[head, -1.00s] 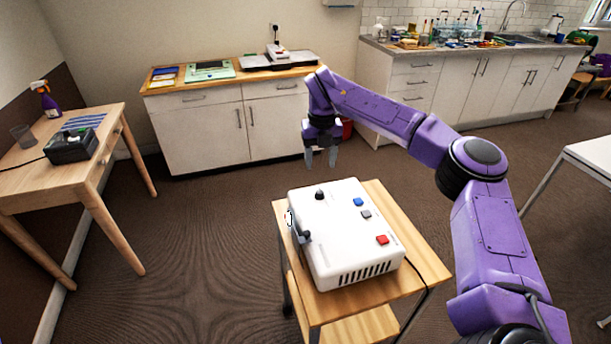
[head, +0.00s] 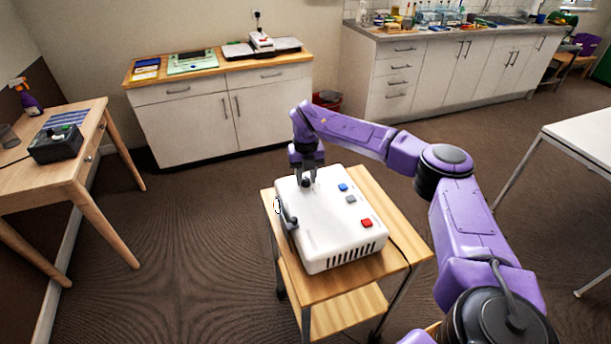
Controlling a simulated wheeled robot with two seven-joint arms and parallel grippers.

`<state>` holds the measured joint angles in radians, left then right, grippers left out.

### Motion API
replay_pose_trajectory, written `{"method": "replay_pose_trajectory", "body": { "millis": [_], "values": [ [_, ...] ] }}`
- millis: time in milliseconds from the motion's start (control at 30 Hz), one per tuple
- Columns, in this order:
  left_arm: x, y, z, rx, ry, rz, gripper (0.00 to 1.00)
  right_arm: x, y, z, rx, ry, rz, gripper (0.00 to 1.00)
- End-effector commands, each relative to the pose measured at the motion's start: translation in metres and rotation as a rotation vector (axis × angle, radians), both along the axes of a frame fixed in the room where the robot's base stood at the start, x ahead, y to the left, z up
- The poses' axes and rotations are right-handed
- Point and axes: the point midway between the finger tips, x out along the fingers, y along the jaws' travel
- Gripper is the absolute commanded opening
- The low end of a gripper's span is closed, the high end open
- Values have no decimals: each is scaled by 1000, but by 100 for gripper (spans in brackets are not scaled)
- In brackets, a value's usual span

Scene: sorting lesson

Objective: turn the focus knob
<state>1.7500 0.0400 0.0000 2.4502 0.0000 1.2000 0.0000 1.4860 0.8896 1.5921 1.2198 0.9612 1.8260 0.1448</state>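A white box-shaped device (head: 335,228) stands on a small wooden cart. Its dark focus knob (head: 306,184) is near the far left of its top and is mostly hidden by my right gripper. My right gripper (head: 307,179) points down at the knob, with its fingers at the knob's sides. I cannot tell whether the fingers touch or grip it. The top also carries a blue button (head: 343,187), a grey button (head: 351,199) and a red button (head: 366,223). A dark lever (head: 290,215) is on the left side. My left gripper is out of view.
The wooden cart (head: 385,205) has bare top around the device, and a cable runs off its right side. A wooden table (head: 50,180) stands at left, cabinets (head: 210,125) behind, and a white table (head: 590,135) at right. Open floor lies between.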

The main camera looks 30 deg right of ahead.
Motion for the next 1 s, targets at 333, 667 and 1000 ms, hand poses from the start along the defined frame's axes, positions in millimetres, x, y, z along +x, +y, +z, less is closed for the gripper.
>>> {"method": "replay_pose_trajectory", "body": {
  "millis": [333,667,1000],
  "values": [
    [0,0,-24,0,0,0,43,1,0,-7,-1,-4,-109,0],
    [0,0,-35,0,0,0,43,0,0,0,0,1,-265,0],
    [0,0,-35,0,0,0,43,0,0,0,0,1,-264,55]
  ]
}}
